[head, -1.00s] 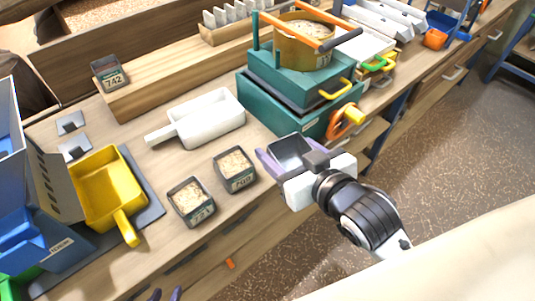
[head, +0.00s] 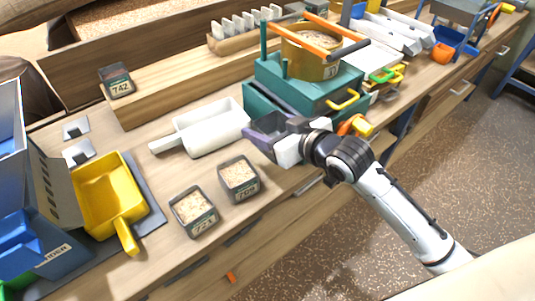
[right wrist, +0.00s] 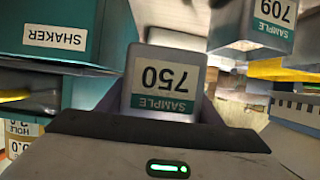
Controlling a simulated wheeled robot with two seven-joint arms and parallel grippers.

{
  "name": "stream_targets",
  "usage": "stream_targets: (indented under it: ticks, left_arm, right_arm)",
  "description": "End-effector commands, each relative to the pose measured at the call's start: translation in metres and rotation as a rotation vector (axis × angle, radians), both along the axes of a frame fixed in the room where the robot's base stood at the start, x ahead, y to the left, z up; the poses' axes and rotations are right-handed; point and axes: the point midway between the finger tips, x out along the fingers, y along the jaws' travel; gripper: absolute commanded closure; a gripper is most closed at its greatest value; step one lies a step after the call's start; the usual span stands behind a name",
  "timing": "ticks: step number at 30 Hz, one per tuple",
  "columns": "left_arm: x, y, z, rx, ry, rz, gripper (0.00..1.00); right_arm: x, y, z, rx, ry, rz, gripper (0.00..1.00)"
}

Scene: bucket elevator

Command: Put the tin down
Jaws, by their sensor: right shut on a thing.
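My right gripper (head: 266,140) is shut on a small grey tin (head: 270,122), with its purple fingers on either side. The tin is close beside the teal shaker's front left corner, right of the white scoop. Whether its base touches the bench cannot be told. Sample tin 709 (head: 239,178) and another filled tin (head: 193,211), apparently 721, stand on the bench nearer the front edge. My left gripper is not in view.
The teal shaker (head: 310,88) carries a brass sieve (head: 310,60). A white scoop (head: 212,127), a yellow scoop (head: 108,195) and a blue bin (head: 50,240) stand to the left. Tin 742 (head: 116,80) sits on a wooden ledge.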

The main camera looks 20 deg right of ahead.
Motion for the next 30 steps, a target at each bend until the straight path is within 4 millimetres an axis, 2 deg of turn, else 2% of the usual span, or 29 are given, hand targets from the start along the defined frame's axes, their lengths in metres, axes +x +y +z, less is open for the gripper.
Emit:
stream_targets:
  ticks: [1,3,11,16,19,29,30]
  left_arm:
    - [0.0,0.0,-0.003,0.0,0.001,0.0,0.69]
    - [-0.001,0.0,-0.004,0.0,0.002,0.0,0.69]
    - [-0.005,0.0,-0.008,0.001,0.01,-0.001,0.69]
    - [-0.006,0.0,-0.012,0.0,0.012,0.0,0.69]
    - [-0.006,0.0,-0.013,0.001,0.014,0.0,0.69]
    - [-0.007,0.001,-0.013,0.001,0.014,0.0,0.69]
    - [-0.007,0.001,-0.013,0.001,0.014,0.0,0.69]
  right_arm:
    - [-0.001,0.0,-0.016,0.002,0.005,0.0,0.71]
    - [-0.001,0.0,-0.03,0.002,0.004,0.0,0.71]
    - [0.0,0.0,-0.055,0.0,0.0,0.0,0.71]
    - [0.0,0.0,-0.081,0.001,0.002,-0.001,0.71]
    - [0.0,0.001,-0.087,0.002,0.0,0.001,0.71]
    - [0.0,0.0,-0.089,0.001,-0.002,0.001,0.71]
    - [0.0,0.0,-0.09,0.001,-0.002,0.001,0.38]
